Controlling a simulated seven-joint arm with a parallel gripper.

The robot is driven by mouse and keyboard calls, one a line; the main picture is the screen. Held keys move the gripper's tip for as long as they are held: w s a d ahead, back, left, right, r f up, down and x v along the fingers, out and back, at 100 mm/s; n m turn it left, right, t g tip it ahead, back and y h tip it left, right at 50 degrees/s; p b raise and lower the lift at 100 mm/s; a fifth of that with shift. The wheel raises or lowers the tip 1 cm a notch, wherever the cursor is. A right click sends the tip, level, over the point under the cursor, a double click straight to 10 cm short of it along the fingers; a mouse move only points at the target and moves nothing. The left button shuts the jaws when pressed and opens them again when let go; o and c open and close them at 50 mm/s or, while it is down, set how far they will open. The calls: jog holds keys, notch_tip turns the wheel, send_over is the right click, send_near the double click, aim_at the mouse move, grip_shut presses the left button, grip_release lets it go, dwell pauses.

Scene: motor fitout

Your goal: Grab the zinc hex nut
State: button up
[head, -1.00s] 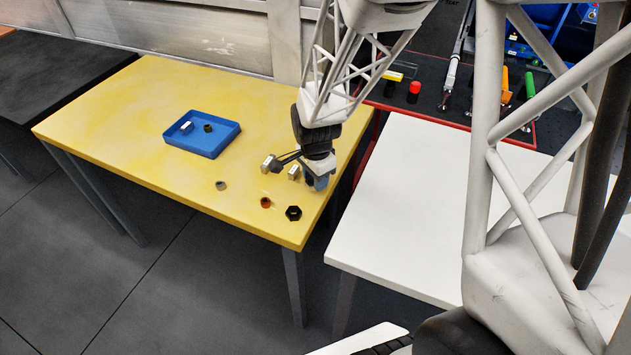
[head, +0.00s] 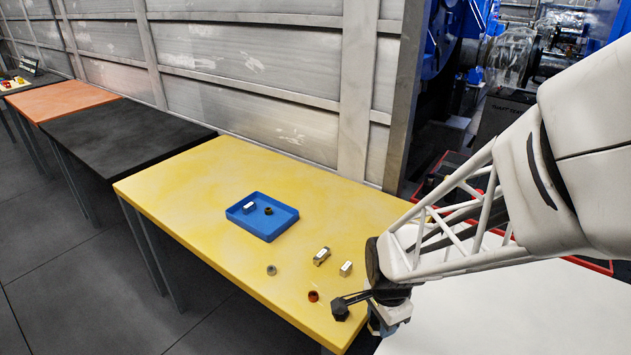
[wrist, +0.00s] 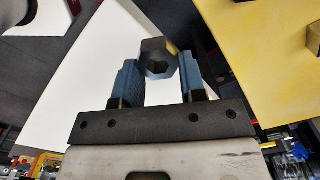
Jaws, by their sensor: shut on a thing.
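In the head view my gripper (head: 384,326) is at the right front edge of the yellow table (head: 215,250), partly cut off by my own wrist.
A blue tray (head: 263,236) holds a silver block and a dark nut. A white table (head: 470,310) is at right.

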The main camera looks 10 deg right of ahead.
jog(key=shift+s+a+r, duration=0.1)
jog(key=shift+s+r, duration=0.05)
jog(key=shift+s, duration=1.25)
